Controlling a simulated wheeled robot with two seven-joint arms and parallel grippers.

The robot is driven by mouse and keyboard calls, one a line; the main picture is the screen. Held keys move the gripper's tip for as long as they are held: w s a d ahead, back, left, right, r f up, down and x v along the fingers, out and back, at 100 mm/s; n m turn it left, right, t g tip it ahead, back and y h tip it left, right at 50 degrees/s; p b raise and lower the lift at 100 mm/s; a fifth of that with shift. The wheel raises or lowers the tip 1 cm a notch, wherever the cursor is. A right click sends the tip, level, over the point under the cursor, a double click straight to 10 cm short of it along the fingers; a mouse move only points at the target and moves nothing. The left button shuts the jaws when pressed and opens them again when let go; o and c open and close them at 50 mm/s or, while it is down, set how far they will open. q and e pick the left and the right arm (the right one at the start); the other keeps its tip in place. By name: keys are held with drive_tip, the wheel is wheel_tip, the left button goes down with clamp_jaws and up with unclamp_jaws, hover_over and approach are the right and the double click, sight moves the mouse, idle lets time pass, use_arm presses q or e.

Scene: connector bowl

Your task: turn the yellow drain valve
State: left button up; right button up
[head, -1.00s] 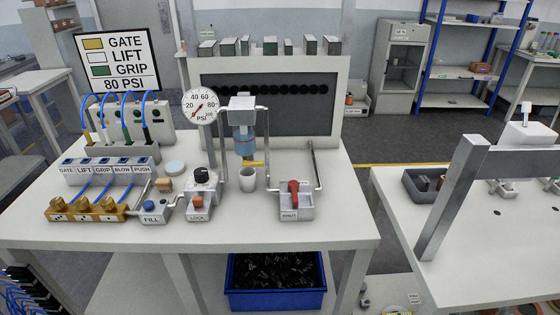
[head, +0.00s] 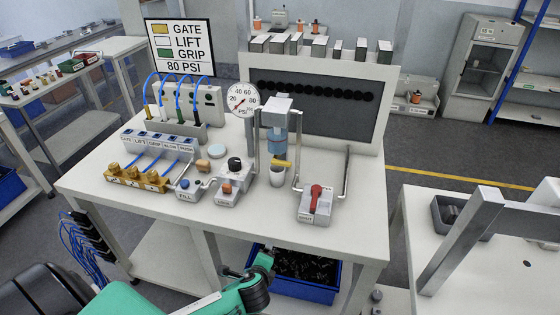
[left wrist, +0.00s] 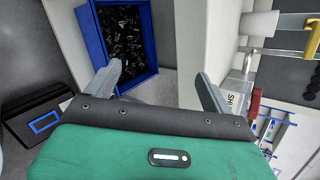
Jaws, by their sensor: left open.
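The yellow drain valve (head: 281,163) is a small yellow lever under the clear blue filter bowl (head: 277,143) on the workbench in the head view. A white cup (head: 277,177) stands just below it. A yellow part that looks like the valve is at the upper right edge of the left wrist view (left wrist: 312,40). My left gripper (head: 252,267) is at the bottom of the head view, in front of the bench and well below the valve. Its two grey fingers are apart and empty in the left wrist view (left wrist: 158,85). My right gripper is not in view.
The red-handled shutoff block (head: 315,204) stands right of the cup, and the black-knobbed lock block (head: 232,177) left. Metal pipes flank the bowl. The bench top (head: 260,225) is bare along its front. A blue bin (head: 310,290) of dark parts sits beneath.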

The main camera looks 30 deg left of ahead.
use_arm(q)
drive_tip(key=w+r+m+t, duration=0.3)
drive_tip(key=r+m, duration=0.1)
drive_tip(key=r, duration=0.5)
drive_tip(key=m+t+p, duration=0.1)
drive_tip(key=m+t, duration=0.4)
drive_tip(key=m, duration=0.6)
approach(281, 163)
drive_tip(key=shift+p+x, duration=1.75)
drive_tip(key=shift+x, duration=2.45)
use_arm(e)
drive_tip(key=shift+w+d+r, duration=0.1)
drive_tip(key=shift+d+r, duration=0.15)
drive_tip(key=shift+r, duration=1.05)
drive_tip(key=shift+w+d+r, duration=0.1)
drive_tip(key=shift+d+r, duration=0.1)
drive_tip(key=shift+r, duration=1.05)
use_arm(q)
drive_tip(key=c, duration=1)
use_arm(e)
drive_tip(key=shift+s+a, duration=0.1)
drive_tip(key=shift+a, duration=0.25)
